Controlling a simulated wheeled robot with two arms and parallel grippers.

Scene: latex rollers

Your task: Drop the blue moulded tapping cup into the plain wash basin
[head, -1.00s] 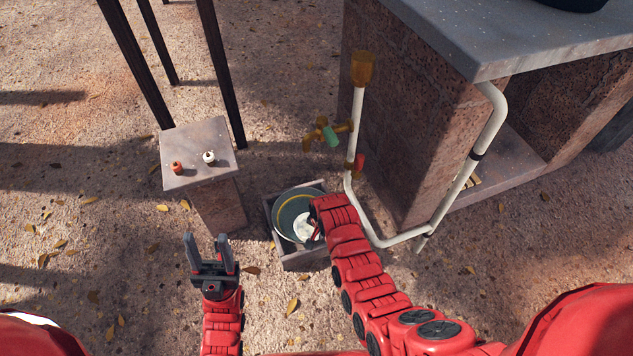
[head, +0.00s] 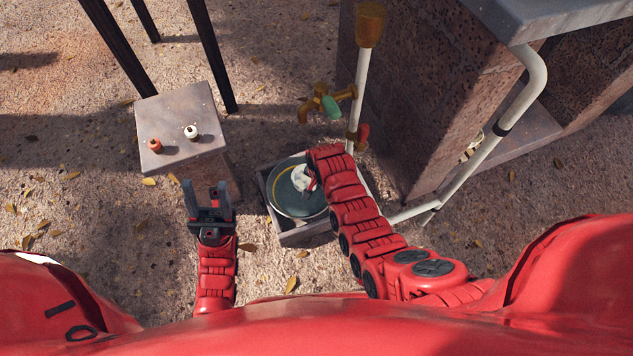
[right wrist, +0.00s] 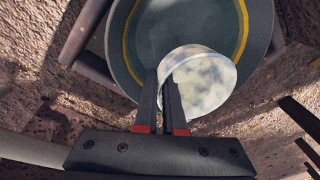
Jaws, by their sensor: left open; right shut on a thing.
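A pale, round, shiny cup (right wrist: 205,80) is gripped at its near edge by my right gripper (right wrist: 165,92) in the right wrist view. It looks whitish rather than blue. The cup (head: 300,176) also shows over the basin in the head view, with my right gripper (head: 313,184) partly hidden by its own arm. The wash basin (head: 284,204) is a dark teal-grey round bowl with a thin yellow ring inside (right wrist: 243,30). The cup overlaps its inside in both views; its height above the bottom cannot be told. My left gripper (head: 206,192) is open and empty, left of the basin.
The basin sits in a grey square box (head: 290,238) on the ground. A brass tap with a green handle (head: 330,105) stands behind it on a white pipe (head: 361,75). A stone pedestal (head: 180,110) at left bears two small pots. A stone counter (head: 430,100) stands right.

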